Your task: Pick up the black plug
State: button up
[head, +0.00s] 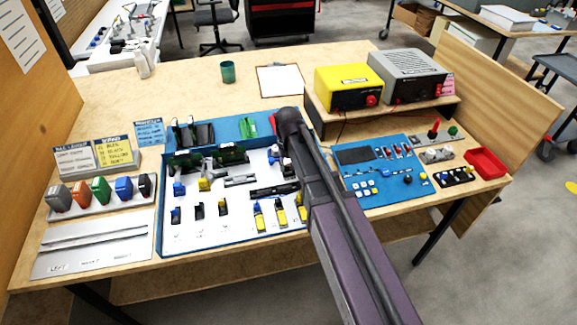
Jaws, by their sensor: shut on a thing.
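My arm reaches in from the lower right, and its dark wrist end (289,122) is over the right part of the white board. My gripper is hidden behind the arm, so its jaws and anything in them do not show. Several small black parts could be the black plug, and I cannot tell which one it is. A small black piece (198,211) stands on the white board (205,236), with another black piece (222,208) to its right. A black block (146,186) stands at the right end of the row of coloured blocks on the left.
A blue panel (384,210) with switches lies right of my arm. A yellow box (346,85) and a grey box (408,72) stand on a raised shelf behind it. A red tray (486,162) is at the right. The table's back left is mostly clear around a green cup (228,72).

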aim_at(288, 165)
jog(key=shift+r+p, duration=4.6)
jog(key=shift+r, duration=0.2)
grip_shut()
